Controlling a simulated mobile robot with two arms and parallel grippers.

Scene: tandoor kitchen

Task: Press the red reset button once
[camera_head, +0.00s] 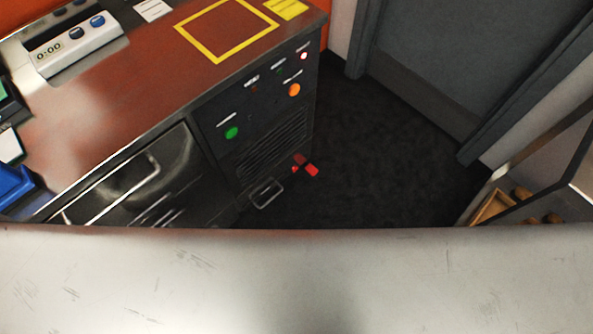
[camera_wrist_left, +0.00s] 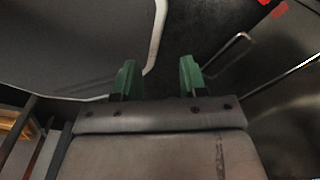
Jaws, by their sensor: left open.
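In the head view a small red part (camera_head: 312,169) shows low at the right end of the dark front panel of the counter, with more red just beside it. I cannot tell which of these is the reset button. A red patch (camera_wrist_left: 278,9) also shows at the top right of the left wrist view. My left gripper (camera_wrist_left: 157,78) has two green fingers, spread apart with nothing between them. It is apart from the red patch. My left gripper does not show in the head view, and my right gripper is in neither view.
A metal handle (camera_head: 267,193) sticks out low. A pale surface fills the bottom of the head view. Dark floor (camera_head: 385,150) lies open before a grey door (camera_head: 470,55).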

